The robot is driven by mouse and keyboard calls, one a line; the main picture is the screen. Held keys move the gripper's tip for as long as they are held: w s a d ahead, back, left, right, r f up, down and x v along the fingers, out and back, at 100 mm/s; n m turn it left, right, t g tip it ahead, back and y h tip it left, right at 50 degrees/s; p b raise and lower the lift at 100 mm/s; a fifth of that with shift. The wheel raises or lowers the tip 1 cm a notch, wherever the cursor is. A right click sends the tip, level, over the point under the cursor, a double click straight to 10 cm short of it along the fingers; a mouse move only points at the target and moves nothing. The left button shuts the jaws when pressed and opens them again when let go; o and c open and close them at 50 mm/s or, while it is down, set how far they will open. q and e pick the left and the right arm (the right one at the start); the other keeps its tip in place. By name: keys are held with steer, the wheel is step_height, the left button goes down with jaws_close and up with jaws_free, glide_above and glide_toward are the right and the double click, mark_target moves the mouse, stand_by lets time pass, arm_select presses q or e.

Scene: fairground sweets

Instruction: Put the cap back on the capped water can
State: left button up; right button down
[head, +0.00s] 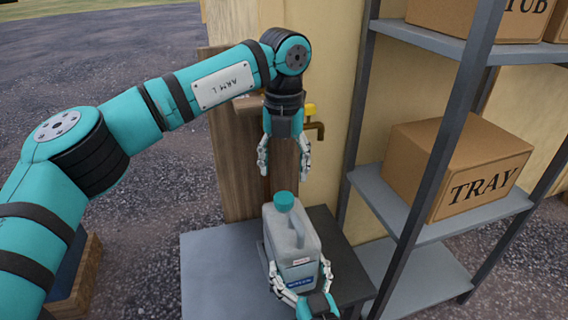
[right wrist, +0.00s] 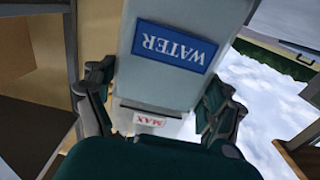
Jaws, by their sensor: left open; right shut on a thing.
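The water can (head: 290,238) is a pale grey jug with a blue WATER label and a small red MAX mark. In the right wrist view the can (right wrist: 170,80) stands between the fingers, its label upside down. The teal cap (head: 284,201) sits at the can's mouth; whether it is fully seated I cannot tell. My left gripper (head: 283,168) points down, open and empty, just above the cap and apart from it. My right gripper (head: 299,273) is shut on the can's lower body from the near side. The can's underside is hidden.
A dark grey table (head: 222,268) lies under the can, clear on its left. A brass tap (head: 314,130) with a yellow knob sticks out behind my left gripper. A metal shelf (head: 415,213) with a TRAY box (head: 430,160) stands close on the right.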

mark_target(284, 197)
arm_select(q)
steer(key=shift+f, duration=4)
steer(key=c, duration=1.2)
steer(key=m, duration=1.5)
steer(key=shift+m, duration=0.3)
steer(key=o, duration=1.3)
